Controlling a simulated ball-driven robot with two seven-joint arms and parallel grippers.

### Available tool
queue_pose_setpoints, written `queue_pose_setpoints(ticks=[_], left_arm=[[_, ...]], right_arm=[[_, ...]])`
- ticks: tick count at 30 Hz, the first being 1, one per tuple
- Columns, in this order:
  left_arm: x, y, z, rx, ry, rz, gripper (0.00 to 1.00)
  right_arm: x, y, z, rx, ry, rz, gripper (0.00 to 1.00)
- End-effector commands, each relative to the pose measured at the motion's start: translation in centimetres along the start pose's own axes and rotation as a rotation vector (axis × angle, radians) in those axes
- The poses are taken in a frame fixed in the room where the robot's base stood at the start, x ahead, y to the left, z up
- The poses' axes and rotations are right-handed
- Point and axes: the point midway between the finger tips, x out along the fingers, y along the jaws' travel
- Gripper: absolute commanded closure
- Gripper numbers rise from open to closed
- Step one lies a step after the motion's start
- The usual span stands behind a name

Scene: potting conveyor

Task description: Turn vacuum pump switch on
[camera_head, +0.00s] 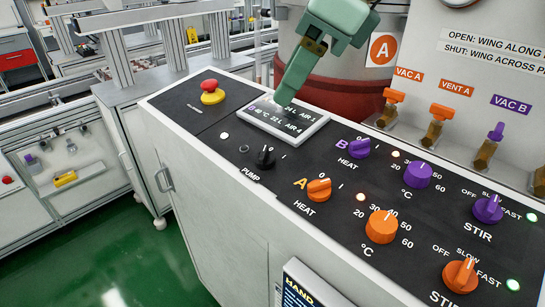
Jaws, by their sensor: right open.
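The pump switch (265,157) is a small black knob on the black control panel, with the word PUMP beside it and 0 and I marks around it. Its pointer seems to face the 0 mark, but it is too small to be sure. My right gripper (284,106) is green and comes down from the top, with its tip over the display screen. It is open and empty, beyond the pump switch and apart from it. The tip hides part of the display; how high it is above the panel is unclear. My left gripper is not in view.
A red emergency button (210,88) is on the panel's left. Orange (318,189) and purple (359,149) heat knobs stand right of the pump switch, with temperature and stir knobs farther right. Orange-handled valves (436,130) and a steel vessel (335,70) stand behind.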

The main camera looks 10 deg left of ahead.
Motion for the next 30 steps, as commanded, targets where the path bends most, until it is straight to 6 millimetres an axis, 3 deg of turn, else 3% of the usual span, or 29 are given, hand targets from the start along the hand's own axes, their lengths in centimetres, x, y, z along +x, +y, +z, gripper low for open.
queue_pose_setpoints(ticks=[4,7,21,30], left_arm=[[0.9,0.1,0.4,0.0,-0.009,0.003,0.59],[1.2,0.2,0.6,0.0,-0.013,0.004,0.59],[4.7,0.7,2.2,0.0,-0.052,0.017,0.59],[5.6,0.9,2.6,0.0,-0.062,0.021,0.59]], right_arm=[[-0.8,-0.9,-1.4,0.021,0.076,-0.052,0.46],[0.0,-0.9,-1.6,0.023,0.083,-0.053,0.46],[11.4,-1.4,-2.5,0.023,0.08,-0.046,0.46],[14.8,-1.5,-2.6,0.022,0.078,-0.05,0.46]])
